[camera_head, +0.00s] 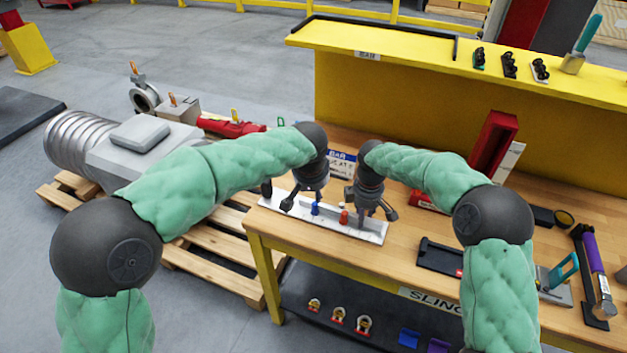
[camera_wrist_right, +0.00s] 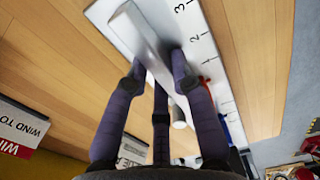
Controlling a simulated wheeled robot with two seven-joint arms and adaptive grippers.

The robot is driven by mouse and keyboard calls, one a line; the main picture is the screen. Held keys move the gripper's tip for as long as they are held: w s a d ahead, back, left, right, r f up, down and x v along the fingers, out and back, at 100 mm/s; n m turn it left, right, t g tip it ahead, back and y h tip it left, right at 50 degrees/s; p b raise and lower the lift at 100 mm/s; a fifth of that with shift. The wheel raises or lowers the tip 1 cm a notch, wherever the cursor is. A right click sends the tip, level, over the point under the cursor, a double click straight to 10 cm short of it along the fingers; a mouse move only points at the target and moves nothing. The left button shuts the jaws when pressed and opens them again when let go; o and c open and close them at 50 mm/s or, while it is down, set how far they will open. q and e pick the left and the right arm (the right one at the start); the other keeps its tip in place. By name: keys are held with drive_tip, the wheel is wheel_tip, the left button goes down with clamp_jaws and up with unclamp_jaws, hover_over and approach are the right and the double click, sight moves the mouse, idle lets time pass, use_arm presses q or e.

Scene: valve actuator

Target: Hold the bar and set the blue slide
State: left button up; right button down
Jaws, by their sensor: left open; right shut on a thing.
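A white scale plate (camera_head: 375,234) with printed numbers lies along the front left edge of the wooden table. A blue slide (camera_head: 315,209) and a red slide (camera_head: 344,217) stand on it. My left gripper (camera_head: 303,200) is open, just above and beside the blue slide; I cannot tell whether they touch. My right gripper (camera_head: 369,211) is shut on a grey bar, right of the red slide. In the right wrist view the bar (camera_wrist_right: 143,35) runs between the fingers of my right gripper (camera_wrist_right: 160,72), over the plate. In the head view the gripper hides most of the bar.
A yellow shelf (camera_head: 400,50) rises behind the table. A grey actuator (camera_head: 135,150) on a wooden pallet (camera_head: 215,262) stands at left. The table's middle is partly clear.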

drive_tip(key=c, duration=1)
unclamp_jaws()
drive_tip(key=shift+r, duration=0.1)
